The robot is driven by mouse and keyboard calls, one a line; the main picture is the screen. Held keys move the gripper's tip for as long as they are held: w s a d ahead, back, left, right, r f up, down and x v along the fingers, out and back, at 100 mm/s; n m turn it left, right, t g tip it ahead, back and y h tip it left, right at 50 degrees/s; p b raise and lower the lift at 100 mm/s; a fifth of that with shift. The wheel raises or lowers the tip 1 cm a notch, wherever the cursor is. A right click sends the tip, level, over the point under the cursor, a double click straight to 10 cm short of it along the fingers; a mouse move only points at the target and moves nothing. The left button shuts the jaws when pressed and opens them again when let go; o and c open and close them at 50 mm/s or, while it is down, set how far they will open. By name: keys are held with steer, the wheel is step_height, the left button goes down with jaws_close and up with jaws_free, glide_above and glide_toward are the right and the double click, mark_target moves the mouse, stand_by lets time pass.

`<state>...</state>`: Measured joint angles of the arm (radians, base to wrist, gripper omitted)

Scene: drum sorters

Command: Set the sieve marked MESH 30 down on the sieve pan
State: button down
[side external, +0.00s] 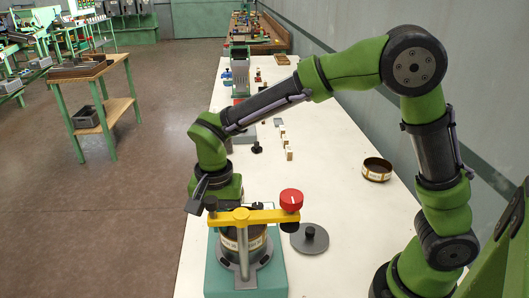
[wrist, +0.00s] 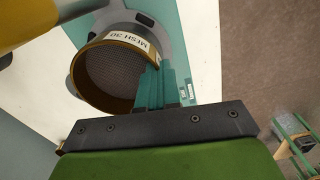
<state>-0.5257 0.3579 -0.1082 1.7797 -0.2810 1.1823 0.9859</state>
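The sieve marked MESH 30 (wrist: 92,82) is a round brass-coloured ring with a dark mesh and a white label. In the wrist view it is over the grey holder of the teal shaker base. My gripper (wrist: 158,88) has its teal fingers close together at the sieve's rim and appears shut on its wall. In the side view the ring (side external: 243,241) is under the yellow clamp bar, and my gripper (side external: 205,200) is at its upper left, its fingertips mostly hidden. I cannot make out the sieve pan separately; whether the sieve touches anything below is unclear.
The yellow clamp bar (side external: 255,215) with a red knob (side external: 291,200) crosses just above the ring. A grey lid (side external: 310,239) with a black knob lies right of the teal base (side external: 215,276). Another brass ring (side external: 377,169) stands farther back right. Small blocks lie farther along the white table.

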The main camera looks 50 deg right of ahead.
steer(key=c, duration=1.8)
jaws_free()
steer(key=shift+f, duration=0.2)
steer(key=o, duration=0.5)
steer(key=shift+r, duration=0.1)
step_height(320, 180, up, 17)
steer(key=shift+f, duration=0.1)
